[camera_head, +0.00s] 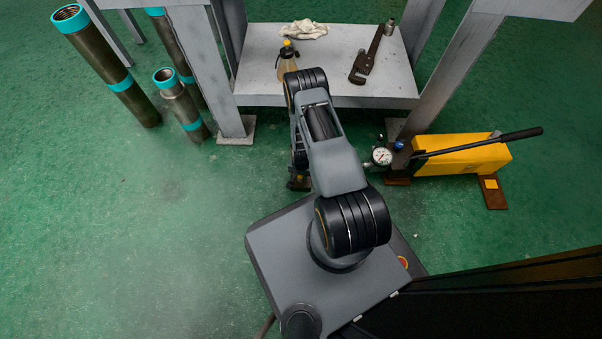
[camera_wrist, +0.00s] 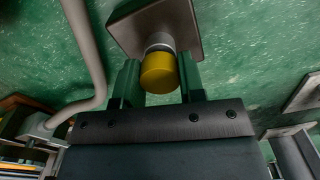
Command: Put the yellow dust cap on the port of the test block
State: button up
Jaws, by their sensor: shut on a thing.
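In the wrist view my gripper (camera_wrist: 159,72) has its two fingers on either side of the round yellow dust cap (camera_wrist: 160,75) and is shut on it. Just beyond the cap is a short silvery collar, the port (camera_wrist: 159,44), on a brown-grey block (camera_wrist: 135,27). Cap and port overlap in this view and look roughly in line. I cannot tell whether the cap is seated on the port or only in front of it. In the head view my arm hides most of the gripper, the cap and the block.
A grey hose (camera_wrist: 88,45) runs down the left of the wrist view. In the head view a yellow hand pump (camera_head: 460,156) with a gauge (camera_head: 381,156) stands right. A metal shelf (camera_head: 340,90) holds a wrench (camera_head: 370,58), bottle (camera_head: 287,65) and rag (camera_head: 303,29). Pipes (camera_head: 110,75) stand left.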

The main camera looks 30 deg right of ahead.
jog(key=shift+f+b, duration=0.45)
jog(key=shift+f, duration=0.15)
jog(key=o, duration=1)
jog(key=shift+r, duration=0.1)
notch_tip(320, 180, up, 14)
jog(key=p, duration=0.6)
jog(key=shift+p, duration=0.3)
